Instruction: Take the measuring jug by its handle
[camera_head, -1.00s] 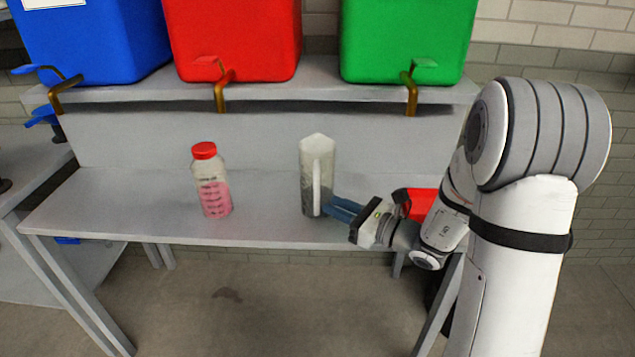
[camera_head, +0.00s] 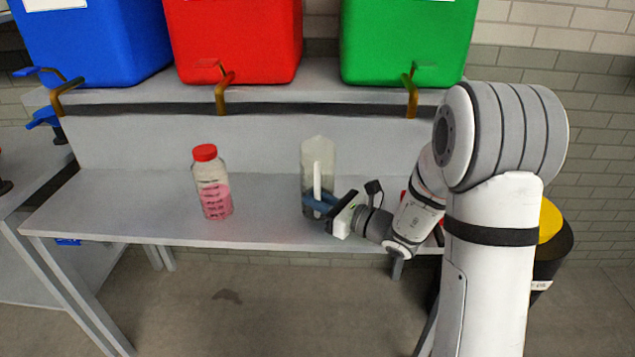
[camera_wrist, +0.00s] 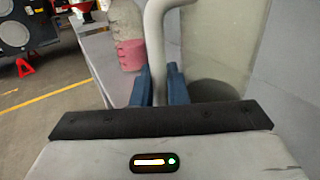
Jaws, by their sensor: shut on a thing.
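The measuring jug (camera_head: 319,158) is a clear, greyish upright jug on the bench, with a pale handle facing my arm. My gripper (camera_head: 312,201) has its blue fingers at the lower part of the handle. In the wrist view the handle (camera_wrist: 156,50) runs down between the two blue fingers (camera_wrist: 158,88), which are shut on it. The jug's body (camera_wrist: 222,45) stands just beyond and to the right. The jug appears to stand on the bench; its base is partly hidden by my gripper.
A red-capped bottle with pink liquid (camera_head: 212,185) stands left of the jug on the grey bench (camera_head: 130,205). Blue (camera_head: 95,45), red (camera_head: 235,40) and green (camera_head: 405,40) tanks with taps are on the shelf above. The bench between bottle and jug is clear.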

